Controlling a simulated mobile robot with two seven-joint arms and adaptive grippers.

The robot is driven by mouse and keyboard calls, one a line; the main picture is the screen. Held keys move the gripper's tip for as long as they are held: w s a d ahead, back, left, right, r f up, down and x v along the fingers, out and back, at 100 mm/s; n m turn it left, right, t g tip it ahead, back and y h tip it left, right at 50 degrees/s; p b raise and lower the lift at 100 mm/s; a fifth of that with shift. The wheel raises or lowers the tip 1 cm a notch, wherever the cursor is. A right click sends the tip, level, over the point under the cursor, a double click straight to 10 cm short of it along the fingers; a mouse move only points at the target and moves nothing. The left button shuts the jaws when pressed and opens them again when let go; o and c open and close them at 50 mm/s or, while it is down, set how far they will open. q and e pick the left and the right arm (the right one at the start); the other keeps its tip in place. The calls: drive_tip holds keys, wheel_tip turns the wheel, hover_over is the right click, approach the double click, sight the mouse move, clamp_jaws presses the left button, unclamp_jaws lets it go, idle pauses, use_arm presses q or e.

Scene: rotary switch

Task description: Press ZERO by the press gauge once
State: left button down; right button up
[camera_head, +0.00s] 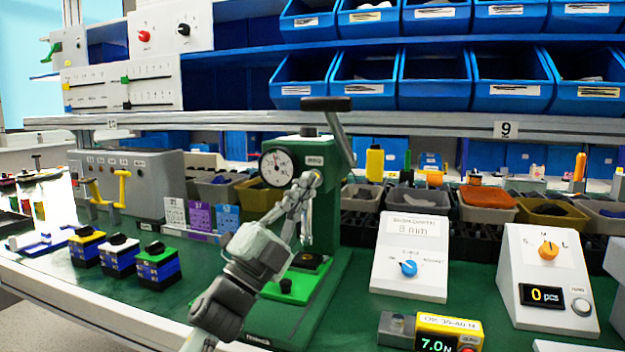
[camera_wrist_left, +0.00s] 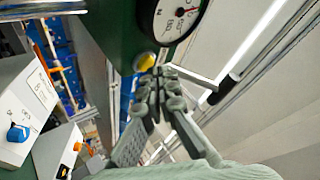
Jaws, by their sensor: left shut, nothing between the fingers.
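The green press (camera_head: 322,262) stands on the bench with a round white dial gauge (camera_head: 279,167) on its head. In the left wrist view the gauge (camera_wrist_left: 178,18) is at the top, and a round yellow button (camera_wrist_left: 144,62) sits on the green body just below it. Its label cannot be read, and the head view does not show this button clearly. My left gripper (camera_head: 311,182) is shut and empty, in front of the press, right of and slightly below the gauge. In the left wrist view its fingertips (camera_wrist_left: 162,76) are close to the yellow button; contact cannot be told.
The press lever (camera_head: 341,135) rises above the press head. A white box with a blue knob (camera_head: 408,268), another with an orange knob (camera_head: 547,250) and a yellow-grey force meter (camera_head: 448,330) stand to the right. Switch blocks (camera_head: 158,268) and a grey lever box (camera_head: 140,165) stand left.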

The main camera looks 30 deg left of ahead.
use_arm(q)
drive_tip(key=shift+w+a, duration=0.15)
drive_tip(key=shift+w, duration=0.25)
idle(0.4)
idle(0.4)
drive_tip(key=shift+s+d, duration=0.2)
drive_tip(key=shift+s, duration=0.6)
drive_tip(key=s, duration=0.2)
drive_tip(key=s+d, duration=0.1)
drive_tip(key=s, duration=0.2)
drive_tip(key=shift+d, duration=0.1)
idle(0.7)
